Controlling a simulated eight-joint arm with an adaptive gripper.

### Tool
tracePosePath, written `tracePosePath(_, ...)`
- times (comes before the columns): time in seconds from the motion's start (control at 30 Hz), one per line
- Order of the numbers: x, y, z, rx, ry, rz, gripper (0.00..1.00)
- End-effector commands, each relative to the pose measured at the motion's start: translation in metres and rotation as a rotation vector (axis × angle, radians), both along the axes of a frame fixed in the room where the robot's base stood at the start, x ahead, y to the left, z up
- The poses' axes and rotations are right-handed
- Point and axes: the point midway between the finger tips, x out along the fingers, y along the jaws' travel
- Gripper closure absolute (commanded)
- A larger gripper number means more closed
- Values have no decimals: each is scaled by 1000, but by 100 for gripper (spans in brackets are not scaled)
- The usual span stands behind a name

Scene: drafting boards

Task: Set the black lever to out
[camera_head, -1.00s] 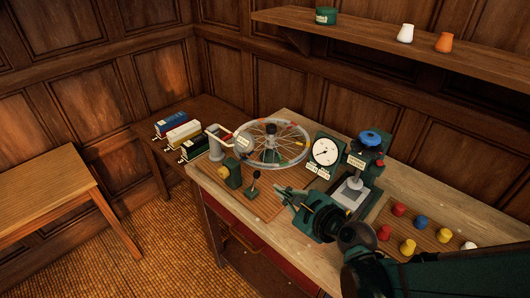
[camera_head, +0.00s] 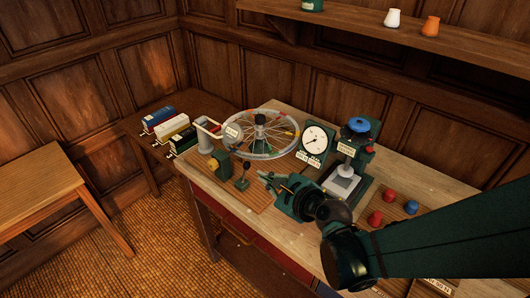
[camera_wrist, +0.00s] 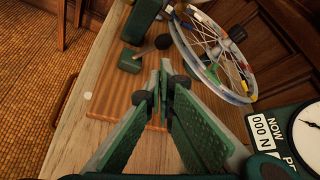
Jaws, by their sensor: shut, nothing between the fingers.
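The black lever (camera_head: 243,173) stands on a small green base at the front left of the wooden board, its dark knob on top. In the wrist view its knob (camera_wrist: 163,41) and stalk show just beyond my fingertips, with the green base to their left. My gripper (camera_head: 265,177) is just right of the lever in the head view, apart from it as far as I can see. In the wrist view my gripper (camera_wrist: 160,80) has its fingertips together with nothing between them. Any marking for the lever's positions cannot be read.
A spoked wheel (camera_head: 260,134) stands behind the lever, and a green and yellow device (camera_head: 216,162) left of it. A dial gauge (camera_head: 314,140) and a blue-knobbed press (camera_head: 356,145) stand to the right. Coloured knobs (camera_head: 375,219) lie on the bench farther right.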

Motion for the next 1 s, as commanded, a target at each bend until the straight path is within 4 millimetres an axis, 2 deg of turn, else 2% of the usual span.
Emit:
tracePosePath(0.5, 38, 21, -20, 0, 0, 0, 100)
tracePosePath(1.0, 44, 24, -23, 0, -1, -1, 100)
